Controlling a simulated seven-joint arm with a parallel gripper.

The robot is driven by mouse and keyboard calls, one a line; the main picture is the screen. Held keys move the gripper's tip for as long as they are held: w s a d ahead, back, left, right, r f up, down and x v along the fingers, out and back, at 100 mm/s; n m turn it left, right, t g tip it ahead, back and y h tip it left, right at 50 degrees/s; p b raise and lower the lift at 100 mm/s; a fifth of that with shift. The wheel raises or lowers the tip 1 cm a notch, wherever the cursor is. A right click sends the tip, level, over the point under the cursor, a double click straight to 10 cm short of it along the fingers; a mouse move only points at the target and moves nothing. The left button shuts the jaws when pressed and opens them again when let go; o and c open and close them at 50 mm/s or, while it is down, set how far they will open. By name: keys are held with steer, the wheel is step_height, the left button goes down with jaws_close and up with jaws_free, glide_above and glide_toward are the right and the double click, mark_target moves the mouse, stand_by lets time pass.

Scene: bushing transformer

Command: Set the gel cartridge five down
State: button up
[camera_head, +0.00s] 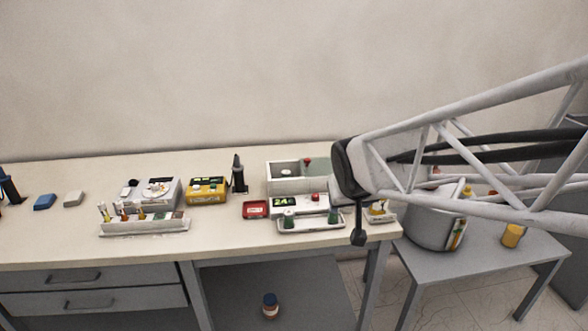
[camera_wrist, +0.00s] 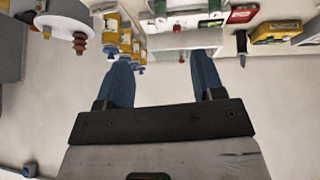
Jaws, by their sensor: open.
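My gripper (camera_wrist: 163,60) is open, with two blue fingers spread apart and no object visible between them. In the head view its fingers cannot be made out at the end of the arm. Several yellow cartridge-like pieces (camera_wrist: 124,42) with blue tips show just past the left finger in the wrist view. In the head view a small yellow piece (camera_head: 379,207) sits in a little white tray (camera_head: 383,218) at the bench's right end. I cannot tell which piece is gel cartridge five.
A white tray with green-topped pieces (camera_head: 311,224), a red tray (camera_head: 255,210), a yellow device (camera_head: 207,191) and a white rack (camera_head: 145,227) stand on the bench (camera_head: 60,238). A grey tub (camera_head: 430,226) stands on a lower table to the right. The bench front is mostly clear.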

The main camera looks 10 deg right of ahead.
steer(key=s+a+g+y, duration=0.1)
steer(key=s+g, duration=0.3)
steer(key=s, duration=1.5)
steer(key=shift+s+a+f, duration=0.2)
steer(key=shift+a+f, duration=0.05)
steer(key=shift+f, duration=0.15)
